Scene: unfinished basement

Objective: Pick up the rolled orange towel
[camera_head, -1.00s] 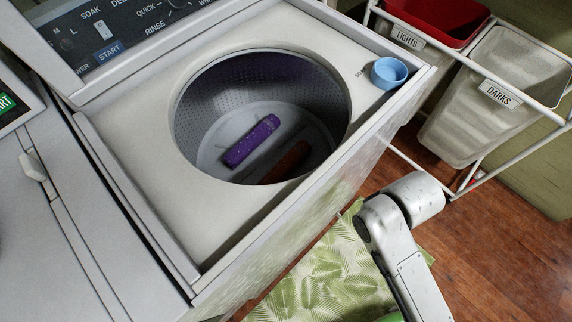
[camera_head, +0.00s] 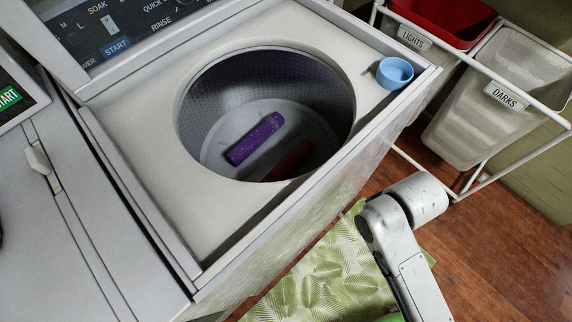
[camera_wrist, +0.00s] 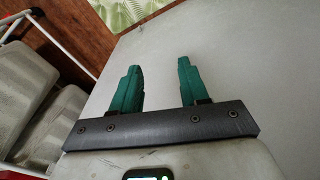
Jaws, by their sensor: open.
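A dark reddish-orange roll (camera_head: 290,160), which appears to be the rolled orange towel, lies in shadow at the bottom of the washer drum (camera_head: 305,85). The near rim of the drum opening hides part of it. A purple speckled roll (camera_head: 255,139) lies beside it, on its upper-left side. In the wrist view my gripper (camera_wrist: 160,65) has its two green fingers apart, with nothing between them. It faces a plain pale surface, and no towel shows there. My gripper is out of the head view, where only part of my arm shows, outside the washer at lower right.
A blue cup (camera_head: 395,73) stands on the washer top (camera_head: 165,130) at the right corner. A cart with a red bin (camera_head: 445,18) and a grey DARKS bin (camera_head: 480,110) stands right. A leaf-patterned mat (camera_head: 335,270) covers the floor.

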